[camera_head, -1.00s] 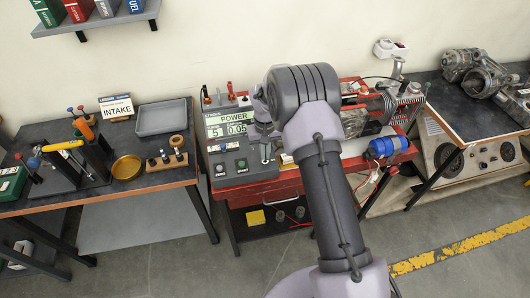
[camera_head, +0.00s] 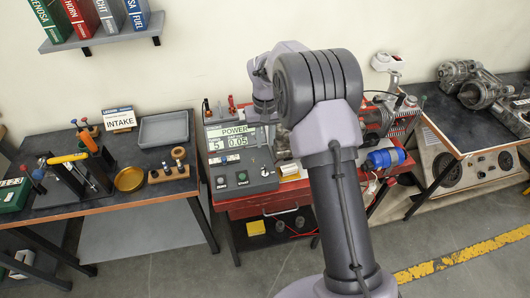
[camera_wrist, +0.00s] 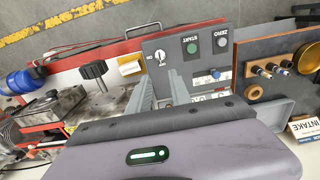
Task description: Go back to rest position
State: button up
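My arm reaches over the red test bench (camera_head: 262,205) in the head view, its elbow high and its wrist part pointing down near the wall. My gripper is mostly hidden behind the arm there. In the wrist view my gripper (camera_wrist: 163,97) shows as a purple-grey body with a green light along the bottom and grey finger parts above it.
A blue cylinder (camera_head: 385,158) and a motor lie on the bench's right side. The left table holds a grey tray (camera_head: 163,130), a gold dish (camera_head: 129,178) and tools. Binders stand on a wall shelf (camera_head: 103,37). Metal engine parts lie on the right table (camera_head: 437,105).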

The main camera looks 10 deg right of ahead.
jog(key=shift+r, duration=1.9)
